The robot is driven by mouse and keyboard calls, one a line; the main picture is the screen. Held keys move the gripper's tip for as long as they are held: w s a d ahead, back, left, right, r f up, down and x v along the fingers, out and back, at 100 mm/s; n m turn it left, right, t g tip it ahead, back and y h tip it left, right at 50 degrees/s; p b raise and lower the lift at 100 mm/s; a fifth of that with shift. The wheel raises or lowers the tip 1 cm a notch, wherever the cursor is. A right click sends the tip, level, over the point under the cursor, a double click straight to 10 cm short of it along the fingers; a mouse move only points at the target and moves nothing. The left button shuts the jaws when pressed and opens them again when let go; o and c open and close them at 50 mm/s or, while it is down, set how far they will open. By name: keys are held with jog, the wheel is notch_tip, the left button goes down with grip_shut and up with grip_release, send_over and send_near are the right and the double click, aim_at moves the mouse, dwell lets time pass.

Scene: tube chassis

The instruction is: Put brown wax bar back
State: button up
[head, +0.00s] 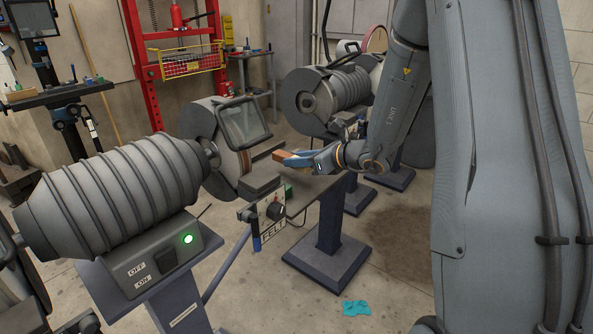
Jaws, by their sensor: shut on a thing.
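The brown wax bar (294,161) is in my gripper (306,160), to the right of the near machine's wheel. It is held roughly level, with its left end sticking out toward the wheel. My gripper is shut on it, and the blue fingers cover part of the bar. The bar appears above a small dark shelf (312,186) on the near machine; whether it touches anything there I cannot tell.
The near polishing machine (112,207) has a lit green button, a wheel (226,185) and a clear shield (244,122). A second machine (335,98) stands behind my arm. A teal cloth (356,308) lies on the floor. A red press (178,50) stands at the back.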

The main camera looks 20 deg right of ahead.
aim_at(297, 178)
jog(key=shift+f, duration=1.75)
jog(key=shift+f, duration=0.1)
jog(key=o, duration=1.1)
jog(key=shift+c, duration=0.2)
